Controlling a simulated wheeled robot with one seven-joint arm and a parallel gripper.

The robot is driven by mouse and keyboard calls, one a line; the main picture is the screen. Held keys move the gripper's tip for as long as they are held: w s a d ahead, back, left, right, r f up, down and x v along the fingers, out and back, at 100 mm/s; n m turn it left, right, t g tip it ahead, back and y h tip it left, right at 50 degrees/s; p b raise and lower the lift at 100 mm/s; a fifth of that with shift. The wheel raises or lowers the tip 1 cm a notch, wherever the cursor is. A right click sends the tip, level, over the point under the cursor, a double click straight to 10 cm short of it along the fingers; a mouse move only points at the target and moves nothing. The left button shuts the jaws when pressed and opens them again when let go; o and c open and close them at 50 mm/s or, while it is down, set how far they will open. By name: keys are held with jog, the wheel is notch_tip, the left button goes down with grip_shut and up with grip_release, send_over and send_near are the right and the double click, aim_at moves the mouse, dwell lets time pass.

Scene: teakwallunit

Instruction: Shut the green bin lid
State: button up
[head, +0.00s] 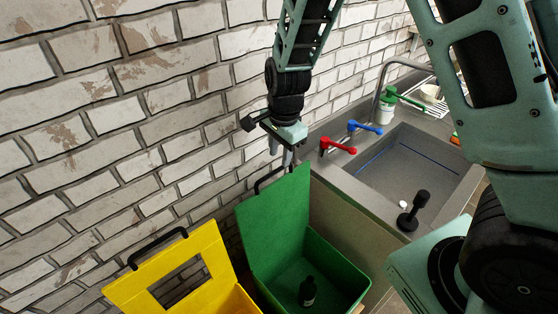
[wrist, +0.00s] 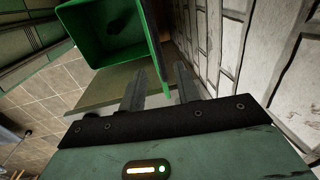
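The green bin (head: 335,262) stands on the floor beside the sink counter. Its green lid (head: 272,218) is raised, standing up at the back of the bin near the brick wall. A black handle (head: 268,179) is on the lid's top edge. My gripper (head: 287,158) points down just above the lid's top edge, near its right corner. In the wrist view my gripper (wrist: 159,68) has its two fingers apart, and the lid (wrist: 156,50) shows edge-on between them in the picture. I cannot tell whether they touch it. The bin (wrist: 100,58) is seen open beyond.
A dark bottle (head: 307,292) is inside the green bin. A yellow bin lid (head: 172,268) with a cut-out stands raised at the left. The sink (head: 405,165), with red (head: 338,146) and blue (head: 365,127) tap handles, is at the right. The brick wall (head: 130,120) runs close behind.

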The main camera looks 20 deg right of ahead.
aim_at(279, 169)
jog(key=shift+w+a+f, duration=0.1)
jog(key=shift+f, duration=0.95)
jog(key=shift+w+f, duration=0.1)
jog(key=shift+f, duration=0.95)
jog(key=shift+c, duration=0.2)
grip_shut()
